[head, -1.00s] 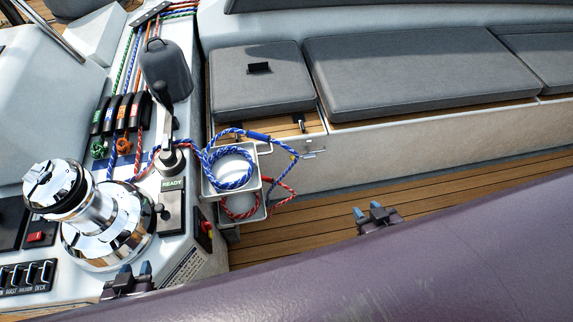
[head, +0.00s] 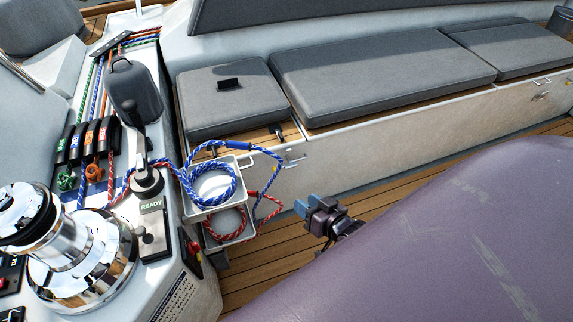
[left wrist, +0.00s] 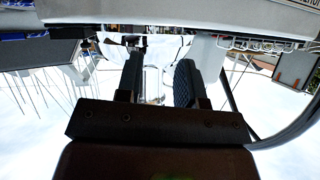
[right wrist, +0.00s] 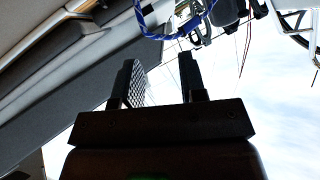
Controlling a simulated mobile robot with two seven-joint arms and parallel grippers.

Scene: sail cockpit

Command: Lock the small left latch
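A small metal latch (head: 294,158) is on the pale front of the seat locker, below the left grey cushion (head: 232,97). Its fine parts are too small to tell whether it is locked. My right gripper (head: 308,207) is in front of the locker, below and a little right of the latch, and apart from it. In the right wrist view its two fingers (right wrist: 160,78) are apart with nothing between them. My left gripper is outside the head view. The left wrist view shows its fingers (left wrist: 158,78) apart and empty.
Two trays (head: 213,207) holding blue rope (head: 212,183) and red rope stick out left of the latch. A loop of blue rope hangs close to it. A chrome winch (head: 75,255) stands at left. Another latch (head: 541,96) is far right. A purple surface fills the lower right.

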